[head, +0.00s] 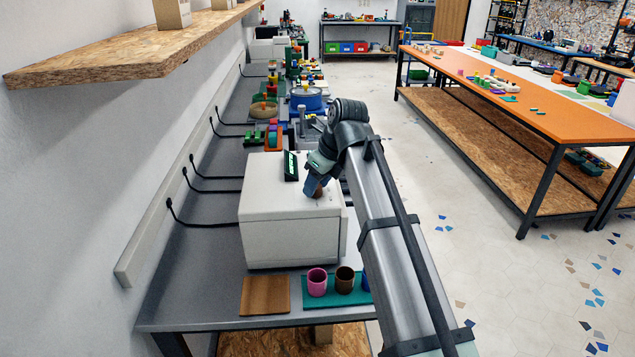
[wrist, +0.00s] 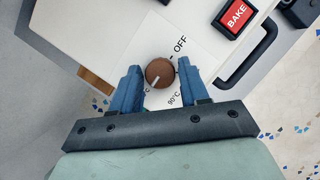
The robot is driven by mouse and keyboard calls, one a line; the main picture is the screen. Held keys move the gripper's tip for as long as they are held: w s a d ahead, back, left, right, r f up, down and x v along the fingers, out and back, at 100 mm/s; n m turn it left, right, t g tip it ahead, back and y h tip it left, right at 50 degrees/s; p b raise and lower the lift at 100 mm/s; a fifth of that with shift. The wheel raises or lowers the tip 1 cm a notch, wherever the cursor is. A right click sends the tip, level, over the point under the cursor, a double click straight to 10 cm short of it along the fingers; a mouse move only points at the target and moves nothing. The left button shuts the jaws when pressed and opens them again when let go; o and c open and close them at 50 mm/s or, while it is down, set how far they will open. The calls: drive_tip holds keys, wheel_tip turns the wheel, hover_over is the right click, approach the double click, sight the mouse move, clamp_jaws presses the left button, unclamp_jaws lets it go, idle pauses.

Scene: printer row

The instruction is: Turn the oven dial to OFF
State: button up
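The oven (head: 290,225) is a white box on the grey bench in the head view. Its dial (wrist: 160,73) is a round brown knob on a white plate in the wrist view. The dial's white pointer line points to the lower left, toward a °C mark partly hidden by a finger. The OFF label (wrist: 180,45) is at the upper right of the dial, and 90°C is at its lower right. My gripper (wrist: 158,68) has its blue fingers apart, one on either side of the dial; I cannot tell whether they touch it. It also shows over the oven top in the head view (head: 317,185).
A red BAKE button (wrist: 236,16) and a dark handle (wrist: 265,45) are near the dial. A brown board (head: 265,296) and a teal tray (head: 331,296) with cups stand in front of the oven. A wooden shelf (head: 130,50) juts from the left wall.

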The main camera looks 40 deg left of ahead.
drive_tip(key=c, duration=0.7)
drive_tip(key=shift+n, duration=0.4)
drive_tip(key=n+g, duration=0.1)
drive_tip(key=n, duration=0.1)
drive_tip(key=shift+w+n, duration=0.15)
drive_tip(key=shift+n, duration=0.25)
drive_tip(key=n+g, duration=0.1)
drive_tip(key=n, duration=0.2)
drive_tip(key=shift+w+a+n+g+h, duration=0.1)
drive_tip(key=shift+n+g+h, duration=0.2)
drive_tip(key=shift+g, duration=0.1)
drive_tip(key=n+g+h, duration=0.1)
drive_tip(key=n, duration=0.3)
drive_tip(key=shift+w+a, duration=0.1)
drive_tip(key=shift+n+h, duration=0.6)
drive_tip(key=shift+n, duration=0.7)
drive_tip(key=shift+f, duration=0.1)
